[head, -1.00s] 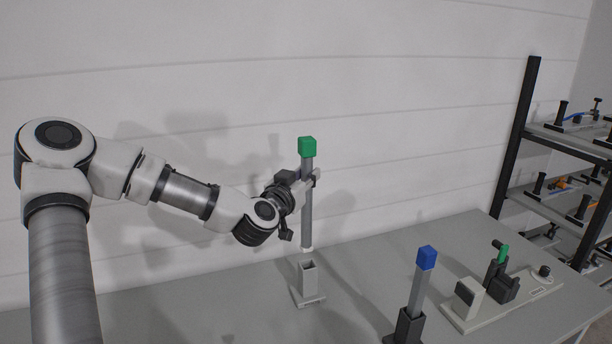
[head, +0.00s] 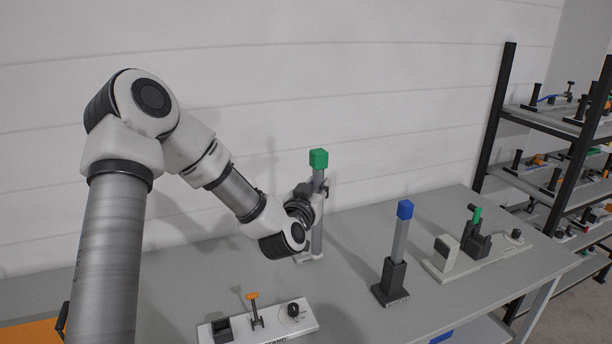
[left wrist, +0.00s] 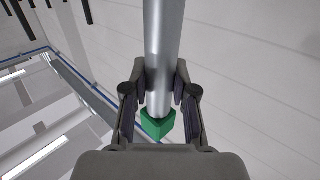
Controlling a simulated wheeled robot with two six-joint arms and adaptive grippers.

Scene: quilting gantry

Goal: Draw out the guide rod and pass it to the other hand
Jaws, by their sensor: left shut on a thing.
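The guide rod, a grey metal bar (head: 317,235) with a green cube cap (head: 318,158), stands about upright in the head view. My left gripper (head: 319,188) is shut on its upper part, just below the cap. A light grey socket base (head: 300,259) shows at the rod's lower end, partly hidden by my wrist. I cannot tell whether the rod tip is inside it or in front of it. My right gripper is not in view.
A blue-capped rod (head: 401,235) stands in a dark holder (head: 391,281) to the right. A clamp fixture with a green handle (head: 477,216) lies further right. A fixture with an orange knob (head: 253,297) is at the front. A shelf rack (head: 545,130) stands at the right.

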